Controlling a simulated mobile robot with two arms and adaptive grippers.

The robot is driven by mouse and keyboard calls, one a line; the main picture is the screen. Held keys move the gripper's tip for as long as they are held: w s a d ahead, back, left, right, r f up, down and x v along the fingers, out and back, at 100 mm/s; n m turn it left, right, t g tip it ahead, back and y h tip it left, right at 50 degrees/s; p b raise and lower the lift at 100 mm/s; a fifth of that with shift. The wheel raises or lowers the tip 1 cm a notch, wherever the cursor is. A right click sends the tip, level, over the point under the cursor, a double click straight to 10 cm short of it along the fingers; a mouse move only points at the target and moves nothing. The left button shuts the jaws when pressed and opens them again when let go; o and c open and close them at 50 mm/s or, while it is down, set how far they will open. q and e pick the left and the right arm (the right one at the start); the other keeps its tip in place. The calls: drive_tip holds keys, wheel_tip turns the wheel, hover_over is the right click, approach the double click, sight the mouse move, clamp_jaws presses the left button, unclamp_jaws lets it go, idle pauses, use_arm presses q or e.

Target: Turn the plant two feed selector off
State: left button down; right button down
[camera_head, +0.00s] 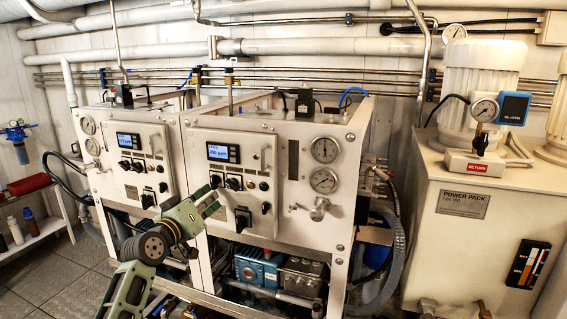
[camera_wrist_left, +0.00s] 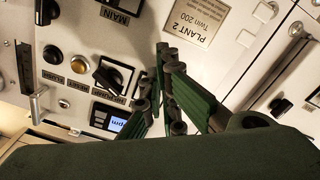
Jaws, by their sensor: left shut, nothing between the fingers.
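The plant two panel (camera_head: 258,150) is the right-hand white control panel, with a lit display above a row of black knobs. The knob row's left black knob (camera_head: 215,181) sits just above my left gripper (camera_head: 211,199). I cannot read which knob is the feed selector. In the left wrist view the panel is upside down, with a black selector knob (camera_wrist_left: 108,76) beside my left gripper's shut fingers (camera_wrist_left: 160,80). A "PLANT 2" plate (camera_wrist_left: 196,22) is near the fingers. My right gripper is not in view.
A similar panel (camera_head: 140,155) stands to the left. A black main switch (camera_head: 242,218) is below the knob row. Two gauges (camera_head: 324,165) and a valve handle (camera_head: 317,209) stick out at right. The power pack (camera_head: 465,240) stands further right.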

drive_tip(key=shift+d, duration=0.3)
use_arm(q)
drive_tip(key=shift+r, duration=0.4)
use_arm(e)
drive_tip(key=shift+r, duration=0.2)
